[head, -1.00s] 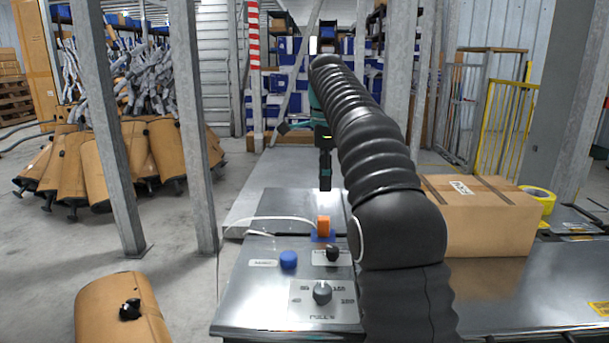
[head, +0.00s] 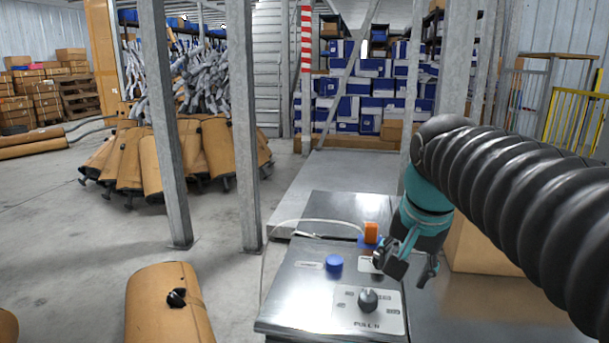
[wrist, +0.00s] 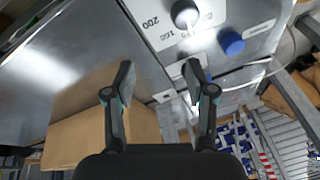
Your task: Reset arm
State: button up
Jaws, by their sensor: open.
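My gripper (head: 410,268) is open and empty, at the right side of the metal control box (head: 300,310) in the head view. In the wrist view my gripper (wrist: 160,85) has its two fingers spread apart with nothing between them. The knob (wrist: 185,14) and the blue button (wrist: 232,43) also show in the wrist view, beyond the fingertips. My gripper partly covers a label and a small dark knob in the head view.
A cardboard box (head: 478,248) stands right of the control box, partly behind my arm. More mufflers (head: 215,150) lean farther back. Grey floor (head: 90,240) is open at left.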

jog(key=s+f+n+t, duration=0.1)
jog(key=s+f+n, duration=0.5)
jog(key=s+f, duration=0.6)
jog(key=shift+f+n+t, duration=0.15)
jog(key=shift+n+t, duration=0.15)
jog(key=shift+t, duration=0.1)
jog(key=shift+s, duration=0.1)
dwell(1.0)
